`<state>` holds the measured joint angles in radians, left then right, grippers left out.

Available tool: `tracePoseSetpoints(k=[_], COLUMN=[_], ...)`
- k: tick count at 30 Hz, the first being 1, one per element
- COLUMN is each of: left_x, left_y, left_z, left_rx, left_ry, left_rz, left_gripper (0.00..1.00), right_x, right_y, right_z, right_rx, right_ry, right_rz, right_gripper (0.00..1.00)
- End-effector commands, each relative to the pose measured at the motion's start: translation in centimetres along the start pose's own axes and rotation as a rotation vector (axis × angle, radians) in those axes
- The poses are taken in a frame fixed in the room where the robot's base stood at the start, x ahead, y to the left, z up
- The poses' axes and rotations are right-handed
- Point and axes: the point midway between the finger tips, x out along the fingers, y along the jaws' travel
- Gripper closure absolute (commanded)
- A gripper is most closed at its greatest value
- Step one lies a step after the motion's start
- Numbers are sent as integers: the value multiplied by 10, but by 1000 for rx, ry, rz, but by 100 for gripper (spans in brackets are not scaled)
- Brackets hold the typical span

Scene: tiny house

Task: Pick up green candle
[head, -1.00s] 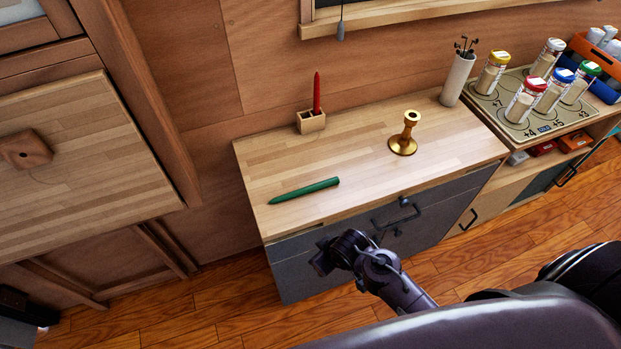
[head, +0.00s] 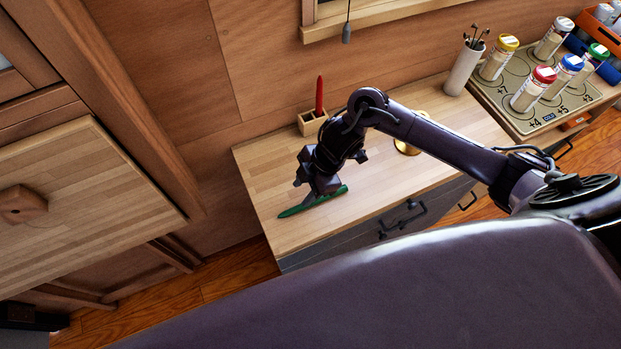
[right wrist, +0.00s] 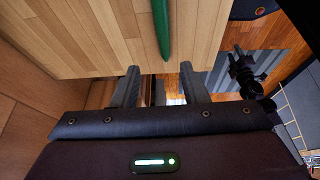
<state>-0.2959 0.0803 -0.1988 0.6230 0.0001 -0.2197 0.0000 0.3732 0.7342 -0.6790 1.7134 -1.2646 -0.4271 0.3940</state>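The green candle (head: 296,209) lies flat on the wooden top of the cabinet (head: 262,168), near its front edge. My right gripper (head: 316,192) reaches over it from above and hides part of its middle. In the right wrist view the two fingers of the right gripper (right wrist: 160,75) are spread apart with nothing between them. There the candle (right wrist: 161,25) shows beyond the fingertips, roughly in line with the gap.
A red candle (head: 319,92) stands in a small wooden holder (head: 308,124) behind my gripper. A brass candlestick (head: 405,148) is partly hidden by my right arm. A white cup with sticks (head: 463,68) and several jars stand to the right. Bare cabinet top lies left of the gripper.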

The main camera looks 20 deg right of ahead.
Motion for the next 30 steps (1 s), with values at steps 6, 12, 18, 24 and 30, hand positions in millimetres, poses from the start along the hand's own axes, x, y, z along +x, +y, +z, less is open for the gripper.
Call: tracePoseSetpoints(k=[6, 12, 18, 24, 30], left_x=[-3, -10, -19, -19, -19], left_y=[-1, 2, 3, 1, 0], left_z=[-8, 10, 20, 3, -8], left_rx=[0, 0, 0, 1, 2], left_ry=[10, -15, -32, -9, 8], left_rz=[-2, 2, 4, 2, 0], left_gripper=[60, 60, 60, 60, 60], right_x=[2, 24, 54, 69, 69], right_y=[-8, -9, -8, -8, -8], right_z=[17, 16, 18, 19, 19], right_rx=[-1, -1, 0, -4, -4], right_ry=[-25, -24, -24, -27, -27], right_rz=[-68, -67, -66, -62, -62], right_gripper=[60, 60, 60, 60, 61])
